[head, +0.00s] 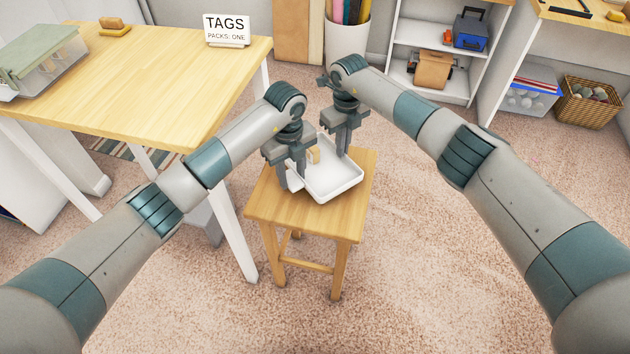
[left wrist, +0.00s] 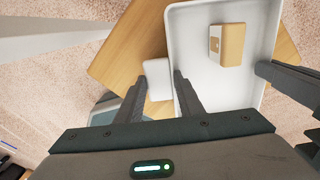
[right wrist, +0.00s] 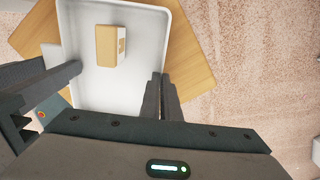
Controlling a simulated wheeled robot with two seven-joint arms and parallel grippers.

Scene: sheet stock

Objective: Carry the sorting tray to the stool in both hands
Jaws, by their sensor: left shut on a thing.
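The white sorting tray (head: 346,190) is over the square wooden stool (head: 262,201), overhanging none of its front edge in the head view. I cannot tell whether it touches the seat. A tan and white box (left wrist: 232,45) lies in the tray. My left gripper (head: 290,180) is shut on the tray's left side, its fingers on either side of a white tab (left wrist: 158,78). My right gripper (head: 336,150) is at the tray's opposite side, its fingers close together at the rim (right wrist: 178,45) and seemingly shut on it. The fingertips partly hide the rim.
A wooden table (head: 150,100) stands left of the stool, with a lidded clear bin (head: 45,65) and a TAGS sign (head: 226,30) on it. Shelves (head: 400,35), a clear tub (head: 528,95) and a basket (head: 588,102) are at the back right. The carpet in front is clear.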

